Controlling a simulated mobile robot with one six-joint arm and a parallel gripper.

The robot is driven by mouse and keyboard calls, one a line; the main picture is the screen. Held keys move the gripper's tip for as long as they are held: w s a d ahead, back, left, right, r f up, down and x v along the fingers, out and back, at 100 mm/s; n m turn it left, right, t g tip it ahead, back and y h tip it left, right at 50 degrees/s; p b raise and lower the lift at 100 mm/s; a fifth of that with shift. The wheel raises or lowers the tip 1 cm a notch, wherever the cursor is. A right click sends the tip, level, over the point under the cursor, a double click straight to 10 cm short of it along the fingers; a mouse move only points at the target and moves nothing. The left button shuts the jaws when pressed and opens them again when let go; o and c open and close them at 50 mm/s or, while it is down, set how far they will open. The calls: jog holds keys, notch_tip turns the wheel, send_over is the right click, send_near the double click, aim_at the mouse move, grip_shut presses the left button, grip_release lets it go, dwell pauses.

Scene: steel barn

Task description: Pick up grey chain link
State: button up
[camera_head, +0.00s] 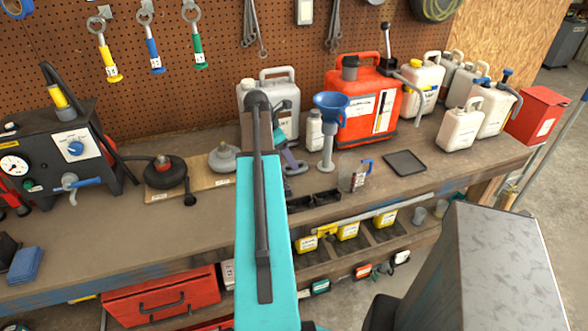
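I cannot make out a grey chain link for certain. My teal arm rises through the middle of the view and hides part of the workbench (100,240) behind it. A small teal and dark grey piece shows just right of the arm, over the bench. It may be my wrist or gripper (292,160), but its fingers are not clear, and I cannot tell whether it is open or holds anything. A grey rounded object (222,158) sits on a wooden board left of the arm; it looks like a lidded fitting rather than a link.
A blue funnel (331,103), red canister (362,105), clear jug (358,176) and black tray (405,162) stand right of the arm. A black gauge box (70,150) is at left. Bare bench shows at front left. Yellow bins (347,230) sit on the shelf below.

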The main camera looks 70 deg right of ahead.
jog(key=shift+p+x, duration=0.95)
jog(key=shift+x, duration=1.55)
jog(key=c, duration=1.3)
jog(key=shift+o, duration=0.2)
jog(key=shift+r, duration=0.1)
notch_tip(320, 180, up, 10)
jog(key=b, duration=0.2)
jog(key=shift+w, duration=0.15)
